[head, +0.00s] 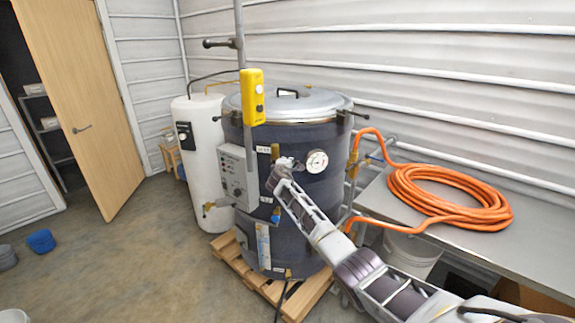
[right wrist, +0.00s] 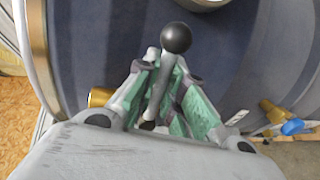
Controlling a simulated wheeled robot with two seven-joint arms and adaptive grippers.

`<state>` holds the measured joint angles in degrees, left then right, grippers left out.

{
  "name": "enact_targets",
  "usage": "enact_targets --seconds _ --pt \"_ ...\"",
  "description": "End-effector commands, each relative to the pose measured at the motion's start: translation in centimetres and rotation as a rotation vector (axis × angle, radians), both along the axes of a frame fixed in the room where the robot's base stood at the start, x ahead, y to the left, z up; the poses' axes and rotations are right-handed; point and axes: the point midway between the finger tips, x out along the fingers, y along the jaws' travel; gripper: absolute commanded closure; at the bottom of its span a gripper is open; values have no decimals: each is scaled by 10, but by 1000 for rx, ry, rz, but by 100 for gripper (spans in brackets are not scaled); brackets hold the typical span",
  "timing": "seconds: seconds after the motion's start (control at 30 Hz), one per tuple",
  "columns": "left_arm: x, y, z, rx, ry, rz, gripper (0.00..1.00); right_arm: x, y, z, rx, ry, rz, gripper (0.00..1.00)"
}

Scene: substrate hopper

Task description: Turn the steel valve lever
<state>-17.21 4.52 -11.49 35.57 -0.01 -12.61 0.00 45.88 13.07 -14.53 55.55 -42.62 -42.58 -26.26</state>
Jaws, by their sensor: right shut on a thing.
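The steel valve lever (right wrist: 158,88) shows in the right wrist view, a grey rod ending in a black ball knob (right wrist: 177,38). My right gripper (right wrist: 167,64) is shut on the lever's rod, with its green pads on either side and the knob just past the fingertips. In the head view my right gripper (head: 277,168) is at the front of the large dark vat (head: 305,225), left of the round gauge (head: 317,161). The lever is too small and covered to make out there. My left gripper is not in view.
A yellow pendant box (head: 252,97) hangs in front of the vat. A grey control box (head: 236,175) sits on the vat's left side. An orange hose (head: 440,198) lies coiled on the steel bench at right. The vat stands on a wooden pallet (head: 285,292). Open floor lies at left.

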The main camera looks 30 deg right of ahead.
Motion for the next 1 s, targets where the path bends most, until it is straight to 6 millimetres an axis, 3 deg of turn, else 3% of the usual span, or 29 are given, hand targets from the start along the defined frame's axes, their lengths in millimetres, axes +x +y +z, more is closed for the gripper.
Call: enact_targets --seconds 0.5,0.53,0.7,1.0 --pt "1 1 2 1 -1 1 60 1 0 1 -26 18 -1 100" --pt "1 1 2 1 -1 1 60 1 0 1 -26 18 -1 88" --pt "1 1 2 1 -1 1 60 1 0 1 -25 16 0 66" --pt "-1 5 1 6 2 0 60 1 0 1 -23 15 -1 66"
